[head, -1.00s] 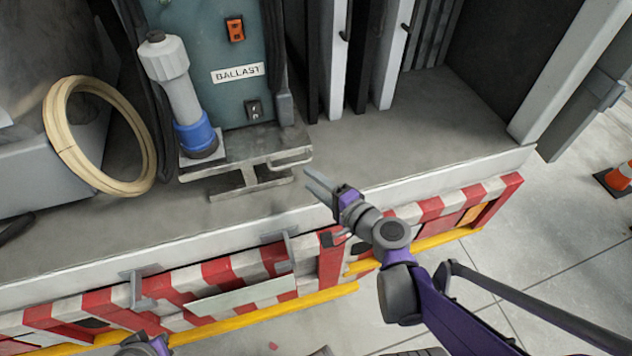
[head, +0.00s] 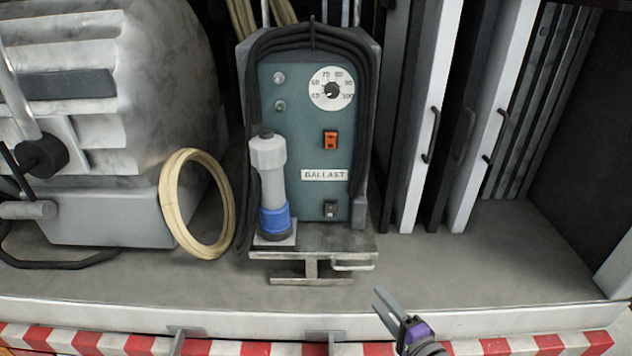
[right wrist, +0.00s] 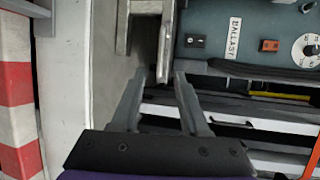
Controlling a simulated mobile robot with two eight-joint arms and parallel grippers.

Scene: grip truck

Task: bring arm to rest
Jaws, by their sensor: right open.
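My right gripper (head: 388,307) is at the lower middle of the head view, in front of the truck bed's edge. Its jaws are open and empty, and both fingers (right wrist: 155,95) show in the right wrist view, pointing toward the ballast's metal stand. The teal ballast unit (head: 310,140) stands upright on the truck bed with its dial, orange switch and label facing me. It also shows in the right wrist view (right wrist: 215,50). My left gripper is out of view.
A grey and blue connector (head: 268,180) stands on the metal stand (head: 310,268). A coiled cream cable (head: 170,205) leans left of it, beside a large lamp housing (head: 110,190). White-edged panels (head: 483,120) stand right. The bed floor (head: 470,260) is clear at right.

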